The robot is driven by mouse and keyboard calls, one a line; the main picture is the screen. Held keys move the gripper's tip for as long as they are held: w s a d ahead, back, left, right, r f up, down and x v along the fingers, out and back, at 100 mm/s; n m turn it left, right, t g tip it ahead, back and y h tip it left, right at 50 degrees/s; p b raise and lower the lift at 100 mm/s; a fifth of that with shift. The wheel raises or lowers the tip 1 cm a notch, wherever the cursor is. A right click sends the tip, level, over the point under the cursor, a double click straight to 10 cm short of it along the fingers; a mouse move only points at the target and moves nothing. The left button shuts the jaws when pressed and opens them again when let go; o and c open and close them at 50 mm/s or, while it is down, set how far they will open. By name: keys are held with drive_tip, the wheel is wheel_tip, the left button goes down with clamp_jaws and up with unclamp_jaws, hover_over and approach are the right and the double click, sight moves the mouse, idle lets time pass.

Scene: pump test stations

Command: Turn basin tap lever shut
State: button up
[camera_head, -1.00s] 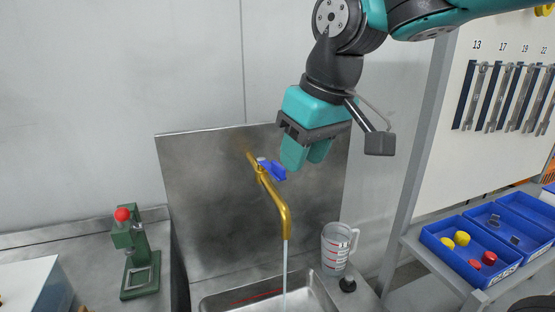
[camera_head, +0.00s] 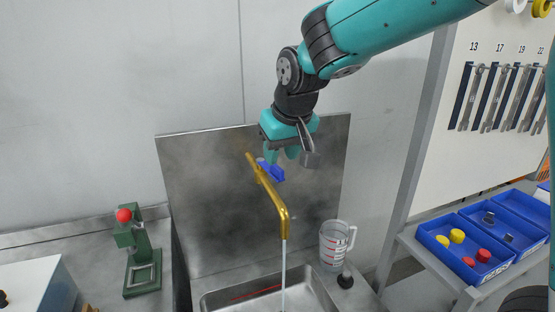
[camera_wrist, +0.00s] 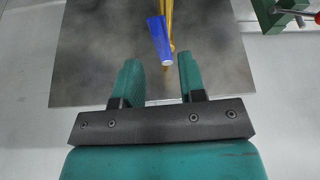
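The brass tap (camera_head: 276,200) stands in front of the steel back panel, and a thin stream of water (camera_head: 284,270) runs from its spout. Its blue lever (camera_head: 271,172) sticks out to the right near the top of the tap. My gripper (camera_head: 281,156) is just above the lever and partly overlaps it in the head view. In the wrist view, my gripper (camera_wrist: 158,72) has its two fingers apart with nothing between them. The blue lever (camera_wrist: 158,38) lies beyond the fingertips, roughly in line with the gap. No contact shows.
The sink basin (camera_head: 322,297) is below the spout. A clear measuring jug (camera_head: 333,246) and a small black knob (camera_head: 345,280) are at its right. A green press with a red knob (camera_head: 141,255) stands left. Blue bins (camera_head: 456,262) sit on the right shelf.

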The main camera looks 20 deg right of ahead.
sight(277, 166)
drive_tip(key=shift+x, duration=2)
clamp_jaws()
